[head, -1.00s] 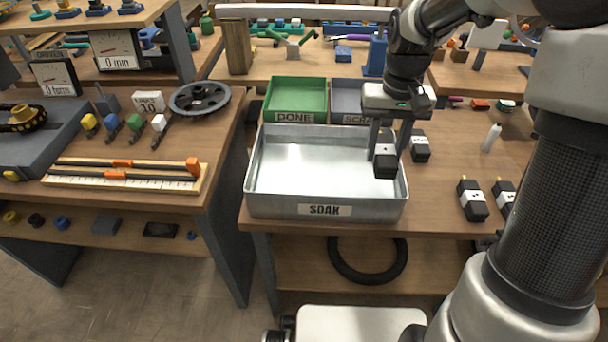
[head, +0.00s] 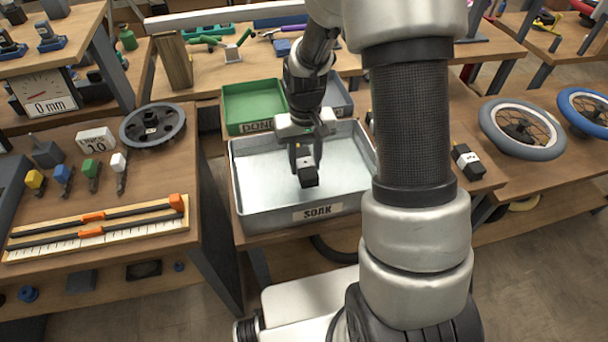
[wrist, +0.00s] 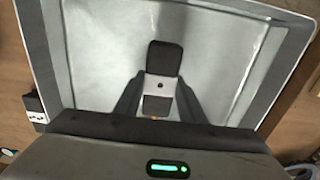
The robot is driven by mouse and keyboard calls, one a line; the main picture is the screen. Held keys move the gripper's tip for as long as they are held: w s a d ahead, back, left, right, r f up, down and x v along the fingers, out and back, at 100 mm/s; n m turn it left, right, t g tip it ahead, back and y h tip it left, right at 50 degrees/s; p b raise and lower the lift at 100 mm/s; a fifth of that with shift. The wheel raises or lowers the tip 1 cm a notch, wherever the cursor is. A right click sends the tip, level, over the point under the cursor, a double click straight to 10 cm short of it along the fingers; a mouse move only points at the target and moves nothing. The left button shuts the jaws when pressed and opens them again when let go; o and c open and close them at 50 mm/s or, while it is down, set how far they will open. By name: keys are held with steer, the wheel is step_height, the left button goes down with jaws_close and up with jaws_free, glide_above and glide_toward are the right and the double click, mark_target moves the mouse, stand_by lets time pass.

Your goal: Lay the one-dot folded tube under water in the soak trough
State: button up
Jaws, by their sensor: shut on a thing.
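My gripper (head: 304,158) is shut on a folded tube (head: 309,175), a black bundle with a white band. The gripper and tube are over the middle of the soak trough (head: 318,213), a metal tray labelled SOAK. In the wrist view the tube (wrist: 165,58) sticks out between the two fingers (wrist: 160,98), with the grey trough floor (wrist: 105,45) behind it. I cannot tell whether the tube touches the water.
A green DONE tray (head: 252,103) stands behind the trough, with a grey tray (head: 338,97) beside it. Another banded black tube (head: 468,161) lies on the bench to the right. My arm hides part of the bench. The trough's walls surround the gripper.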

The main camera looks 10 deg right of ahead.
steer(key=shift+f+b, duration=0.4)
steer(key=shift+f, duration=2)
steer(key=shift+f, duration=0.15)
steer(key=o, duration=1.1)
